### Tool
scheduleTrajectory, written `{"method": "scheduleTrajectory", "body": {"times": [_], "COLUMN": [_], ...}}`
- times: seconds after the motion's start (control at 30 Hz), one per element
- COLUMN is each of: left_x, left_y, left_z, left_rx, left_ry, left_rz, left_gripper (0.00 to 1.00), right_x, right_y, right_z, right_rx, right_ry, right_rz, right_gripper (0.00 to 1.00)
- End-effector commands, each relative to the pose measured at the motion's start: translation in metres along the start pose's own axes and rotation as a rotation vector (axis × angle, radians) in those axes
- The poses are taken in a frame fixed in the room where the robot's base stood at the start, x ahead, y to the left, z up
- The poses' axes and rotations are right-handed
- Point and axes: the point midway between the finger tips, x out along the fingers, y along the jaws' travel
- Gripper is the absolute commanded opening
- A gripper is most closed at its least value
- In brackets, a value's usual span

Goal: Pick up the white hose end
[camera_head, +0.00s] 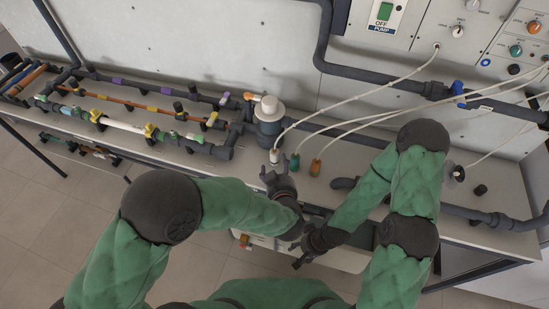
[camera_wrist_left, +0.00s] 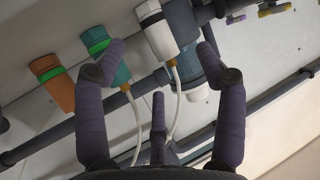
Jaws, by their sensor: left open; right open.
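The white hose end (camera_head: 274,156) stands upright on the bench top, with its thin white hose running up to the wall panel. In the left wrist view the white hose end (camera_wrist_left: 157,30) lies between and just beyond the spread fingertips. My left gripper (camera_head: 274,171) is open and empty, close in front of it; no contact shows. The teal hose end (camera_head: 294,161) and orange hose end (camera_head: 315,167) stand to its right. In the left wrist view the teal one (camera_wrist_left: 106,58) is close to a finger of my left gripper (camera_wrist_left: 161,50). My right gripper (camera_head: 299,262) is open, low near the bench front.
A grey cylinder with a pale cap (camera_head: 268,108) stands just behind the white hose end. Pipes with coloured valves (camera_head: 125,122) run along the left. A dark pipe (camera_head: 470,214) lies along the bench front at right. Hoses arch above the bench.

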Motion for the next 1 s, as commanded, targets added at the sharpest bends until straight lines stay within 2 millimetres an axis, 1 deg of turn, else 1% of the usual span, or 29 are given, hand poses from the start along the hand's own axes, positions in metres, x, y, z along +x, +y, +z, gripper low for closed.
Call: {"method": "scheduleTrajectory", "body": {"times": [0.17, 0.4, 0.53, 0.63, 0.87, 0.9, 0.97, 1.0], "left_x": [0.010, 0.038, 0.052, 0.056, 0.056, 0.056, 0.056, 0.056], "left_y": [0.001, 0.006, 0.006, 0.006, 0.007, 0.006, 0.006, 0.006], "left_z": [0.000, 0.001, 0.000, -0.002, -0.003, -0.003, -0.003, -0.003], "left_rx": [-0.002, -0.002, -0.001, 0.000, 0.000, 0.000, 0.000, 0.000], "left_ry": [0.002, 0.001, 0.000, 0.001, 0.001, 0.001, 0.001, 0.001], "left_rz": [0.000, -0.001, -0.001, 0.001, 0.001, 0.001, 0.001, 0.001], "left_gripper": [0.71, 0.71, 0.71, 0.71, 0.71, 0.60, 0.43, 0.31], "right_x": [0.006, 0.025, 0.031, 0.033, 0.032, 0.032, 0.032, 0.032], "right_y": [0.002, 0.009, 0.011, 0.012, 0.011, 0.011, 0.011, 0.011], "right_z": [0.000, -0.001, -0.001, -0.001, -0.001, -0.001, -0.001, -0.001], "right_rx": [0.000, 0.000, 0.000, 0.000, 0.000, 0.000, 0.000, 0.000], "right_ry": [0.000, 0.000, 0.000, 0.000, 0.000, 0.000, 0.000, 0.000], "right_rz": [0.000, 0.000, 0.000, 0.000, 0.000, 0.000, 0.000, 0.000], "right_gripper": [0.56, 0.56, 0.56, 0.56, 0.56, 0.56, 0.56, 0.56]}}
